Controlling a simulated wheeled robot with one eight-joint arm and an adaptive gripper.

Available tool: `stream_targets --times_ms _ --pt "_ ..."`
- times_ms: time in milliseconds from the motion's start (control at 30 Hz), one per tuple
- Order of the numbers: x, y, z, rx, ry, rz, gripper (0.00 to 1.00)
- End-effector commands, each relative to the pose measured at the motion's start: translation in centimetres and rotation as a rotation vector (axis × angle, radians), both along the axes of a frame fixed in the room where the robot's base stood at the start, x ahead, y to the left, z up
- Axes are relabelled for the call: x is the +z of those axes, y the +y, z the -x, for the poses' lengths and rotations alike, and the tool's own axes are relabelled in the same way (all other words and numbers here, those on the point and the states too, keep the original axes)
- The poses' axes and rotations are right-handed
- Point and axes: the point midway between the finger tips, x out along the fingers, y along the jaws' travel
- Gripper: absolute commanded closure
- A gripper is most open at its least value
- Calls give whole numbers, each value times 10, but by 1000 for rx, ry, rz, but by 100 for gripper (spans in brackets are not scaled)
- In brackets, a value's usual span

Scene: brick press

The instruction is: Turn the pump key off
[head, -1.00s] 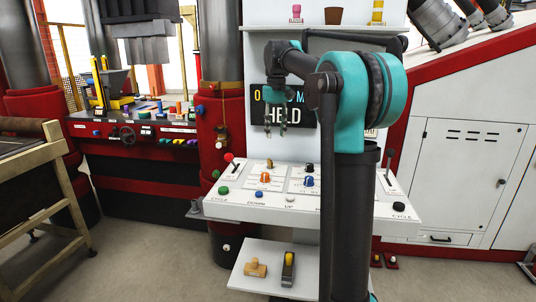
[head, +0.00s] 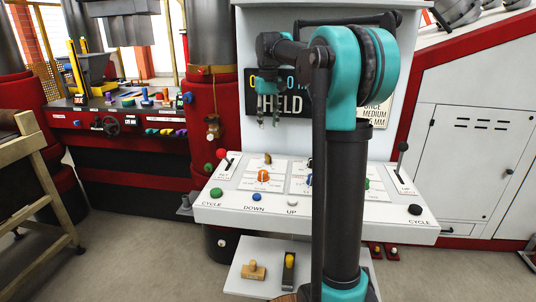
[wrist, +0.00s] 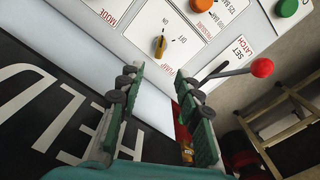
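The pump key (wrist: 160,46) is a small brass-yellow key on the white console panel, beside the printed words PUMP and OFF. It also shows in the head view (head: 267,158), at the back left of the console (head: 225,207). Its exact turn position is hard to read. My gripper (wrist: 160,105) is open and empty, with its two dark green fingers apart. In the head view my gripper (head: 268,122) hangs above and behind the key, in front of the HELD display (head: 290,105). The gripper does not touch the key.
A red-knobbed lever (wrist: 262,67) marked SET LATCH stands close to the key. An orange knob (wrist: 203,7) and a green button (wrist: 286,7) are on the same panel. A black-knobbed lever (head: 403,147) stands at the console's right end.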

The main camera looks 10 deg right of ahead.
Motion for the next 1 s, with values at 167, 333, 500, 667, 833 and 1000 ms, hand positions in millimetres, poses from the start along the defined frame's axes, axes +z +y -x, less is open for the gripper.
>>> stream_targets --times_ms 167,333,500,667,833,1000 --pt "-37 0 0 0 0 0 66" --pt "-71 0 0 0 0 0 66" --pt "-102 0 0 0 0 0 66" --pt "-123 0 0 0 0 0 66" --pt "-133 0 0 0 0 0 66" --pt "-135 0 0 0 0 0 66"
